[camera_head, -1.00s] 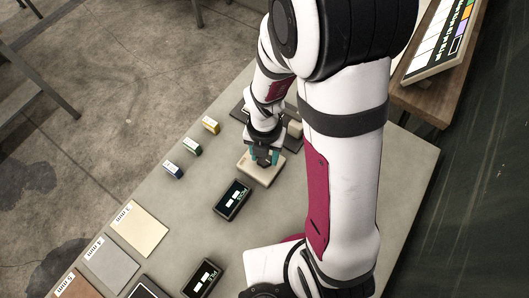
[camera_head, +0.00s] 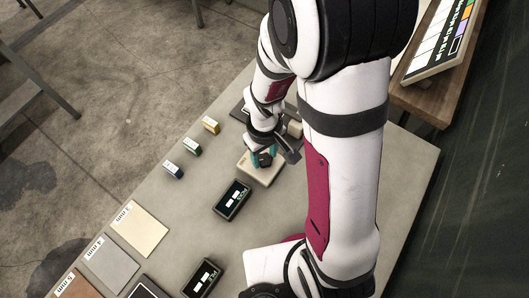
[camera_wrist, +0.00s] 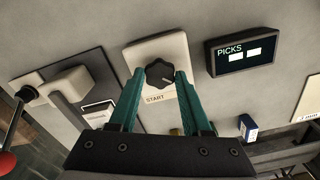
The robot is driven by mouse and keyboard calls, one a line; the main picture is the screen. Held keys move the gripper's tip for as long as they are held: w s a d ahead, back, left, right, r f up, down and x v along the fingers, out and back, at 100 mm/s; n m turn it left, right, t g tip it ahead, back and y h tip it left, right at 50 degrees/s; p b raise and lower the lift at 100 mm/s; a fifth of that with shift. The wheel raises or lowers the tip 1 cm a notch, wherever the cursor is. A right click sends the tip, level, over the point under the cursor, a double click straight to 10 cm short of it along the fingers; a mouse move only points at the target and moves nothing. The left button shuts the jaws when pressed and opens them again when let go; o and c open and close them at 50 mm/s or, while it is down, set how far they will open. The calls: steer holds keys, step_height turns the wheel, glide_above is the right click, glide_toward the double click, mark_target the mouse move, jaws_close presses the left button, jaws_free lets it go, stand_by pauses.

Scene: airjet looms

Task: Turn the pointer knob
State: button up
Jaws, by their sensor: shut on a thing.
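The pointer knob (camera_wrist: 160,73) is a dark, lobed knob on a cream base plate (camera_wrist: 143,52) with a "START" label below it. In the wrist view my gripper (camera_wrist: 163,76) has its two teal fingers on either side of the knob, shut on it. In the head view the cream base (camera_head: 262,174) lies on the table under my gripper (camera_head: 261,157). The knob is largely hidden there by the fingers. Which way its pointer faces is hard to tell.
A dark "PICKS" display (camera_wrist: 245,50) stands beside the base. Small coloured blocks (camera_head: 192,146) and sample cards (camera_head: 139,230) lie on the grey table. A lever with a red ball (camera_wrist: 6,162) is at the wrist view's left edge.

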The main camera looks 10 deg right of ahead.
steer(key=o, duration=1)
steer(key=shift+r, duration=1)
